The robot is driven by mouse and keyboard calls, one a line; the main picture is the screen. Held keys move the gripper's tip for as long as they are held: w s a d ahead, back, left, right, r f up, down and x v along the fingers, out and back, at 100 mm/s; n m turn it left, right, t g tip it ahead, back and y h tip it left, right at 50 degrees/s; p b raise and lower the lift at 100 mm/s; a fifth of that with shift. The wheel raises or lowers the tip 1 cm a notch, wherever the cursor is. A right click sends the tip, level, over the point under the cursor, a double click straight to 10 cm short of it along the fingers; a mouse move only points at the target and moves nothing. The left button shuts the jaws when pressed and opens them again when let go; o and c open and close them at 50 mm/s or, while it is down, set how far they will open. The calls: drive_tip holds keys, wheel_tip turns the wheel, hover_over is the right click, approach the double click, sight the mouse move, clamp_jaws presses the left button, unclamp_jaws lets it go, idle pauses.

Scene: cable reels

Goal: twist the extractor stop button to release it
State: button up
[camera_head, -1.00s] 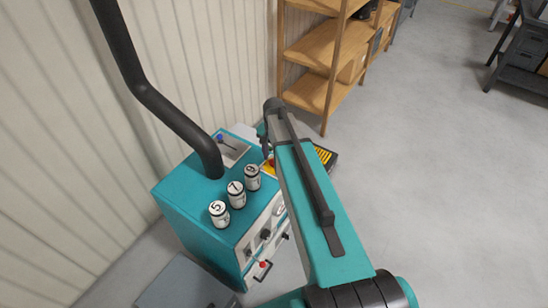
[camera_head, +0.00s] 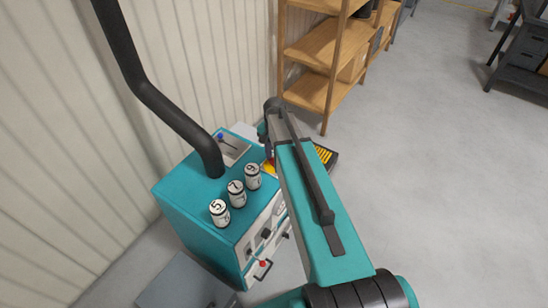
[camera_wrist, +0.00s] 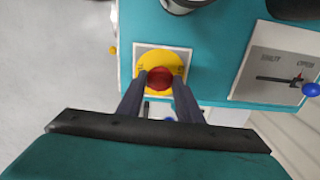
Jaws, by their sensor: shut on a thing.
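The extractor stop button is a red knob (camera_wrist: 160,78) on a round yellow plate (camera_wrist: 160,58), set on the teal extractor cabinet (camera_wrist: 215,45). In the wrist view my gripper (camera_wrist: 159,82) has a finger on each side of the red knob, shut on it. In the head view a small yellow and red patch of the button (camera_head: 268,166) shows beside my arm. The arm hides most of the button and the fingertips there.
Three numbered white canisters (camera_head: 236,194) stand on the cabinet top. A black duct (camera_head: 175,115) rises from it. A panel with a blue-knobbed lever (camera_wrist: 280,72) lies right of the button. Wooden shelves (camera_head: 318,52) stand behind, with open floor (camera_head: 420,180) to the right.

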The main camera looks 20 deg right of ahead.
drive_tip(key=m, duration=0.3)
drive_tip(key=shift+m+b, duration=0.3)
drive_tip(key=shift+b, duration=0.05)
drive_tip(key=shift+m, duration=1.9)
drive_tip(key=shift+d, duration=0.1)
drive_tip(key=shift+s, duration=0.1)
drive_tip(key=o, duration=1.1)
drive_tip(key=shift+r, duration=0.1)
drive_tip(key=shift+r+b, duration=1.25)
drive_tip(key=shift+r, duration=5.55)
